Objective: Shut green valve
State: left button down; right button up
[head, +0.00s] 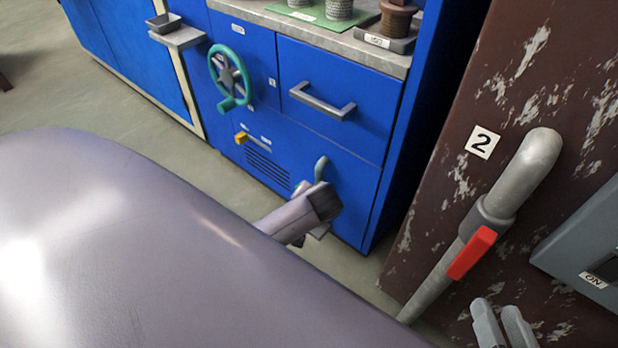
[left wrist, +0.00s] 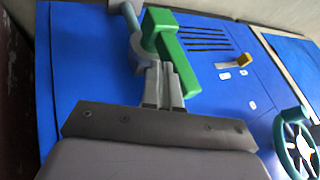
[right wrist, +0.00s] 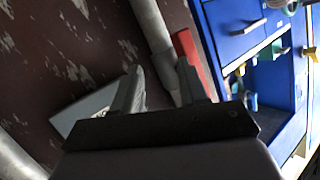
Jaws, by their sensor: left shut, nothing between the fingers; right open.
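The green valve handle (left wrist: 182,62) shows in the left wrist view, on a grey fitting with a pale blue pipe on the blue cabinet's lower front. My left gripper (left wrist: 161,75) is shut and empty, its fingertips beside the handle's left side; I cannot tell whether they touch it.
A red lever (head: 472,253) sits on a grey pipe (head: 520,178) along the rusty panel marked 2. The blue cabinet carries a teal handwheel (head: 229,77), a yellow lever (head: 241,138) and a drawer handle (head: 320,104). A grey box (head: 590,245) marked ON is at right.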

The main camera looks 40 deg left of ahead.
pick_arm(q)
jog(key=shift+a+r+p, duration=0.1)
jog(key=shift+r+p, duration=0.05)
jog(key=shift+p, duration=0.15)
jog(key=shift+a+h+p, duration=0.3)
jog(key=shift+h+p, duration=0.1)
jog(key=shift+p, duration=0.15)
pick_arm(e)
jog(key=shift+s+a+f+g, duration=0.1)
jog(key=shift+a+f+g, duration=0.1)
jog(key=shift+a+g, duration=0.25)
